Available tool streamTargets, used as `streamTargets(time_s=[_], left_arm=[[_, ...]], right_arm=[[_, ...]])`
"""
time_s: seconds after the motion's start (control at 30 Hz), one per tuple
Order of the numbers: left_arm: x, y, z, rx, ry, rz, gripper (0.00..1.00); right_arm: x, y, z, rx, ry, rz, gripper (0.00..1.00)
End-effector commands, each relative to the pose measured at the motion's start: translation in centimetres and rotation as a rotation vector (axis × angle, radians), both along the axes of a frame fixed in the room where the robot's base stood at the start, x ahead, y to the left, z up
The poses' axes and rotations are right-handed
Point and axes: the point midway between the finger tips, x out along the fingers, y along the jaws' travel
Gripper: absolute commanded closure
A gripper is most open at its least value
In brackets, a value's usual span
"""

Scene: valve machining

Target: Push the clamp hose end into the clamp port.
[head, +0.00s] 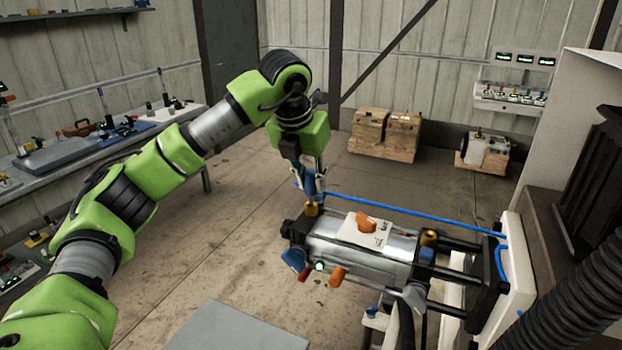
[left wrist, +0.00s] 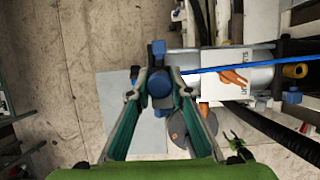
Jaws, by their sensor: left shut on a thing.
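My left gripper (head: 310,188) points down and is shut on the blue clamp hose end (head: 309,182). The hose end's round blue top also shows between the fingers in the left wrist view (left wrist: 160,89). A brass-coloured port (head: 312,209) stands directly below it at the left end of the silver clamp cylinder (head: 340,256). The hose end looks upright and in line with this port. I cannot tell whether they touch or how deep it sits. The blue hose (head: 400,210) runs right from the gripper. My right gripper is not in view.
A blue knob (head: 293,259) sticks out at front left. Wooden crates (head: 385,134) stand behind; floor left of the clamp is clear.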

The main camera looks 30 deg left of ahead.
Motion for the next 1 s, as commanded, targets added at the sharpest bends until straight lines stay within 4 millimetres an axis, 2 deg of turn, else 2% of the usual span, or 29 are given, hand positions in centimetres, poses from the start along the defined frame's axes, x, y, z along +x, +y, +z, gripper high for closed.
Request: streamTargets(time_s=[1.0], left_arm=[[0.0, 0.0, -2.6, 0.0, -0.001, 0.0, 1.0]], right_arm=[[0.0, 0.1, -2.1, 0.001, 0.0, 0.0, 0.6]])
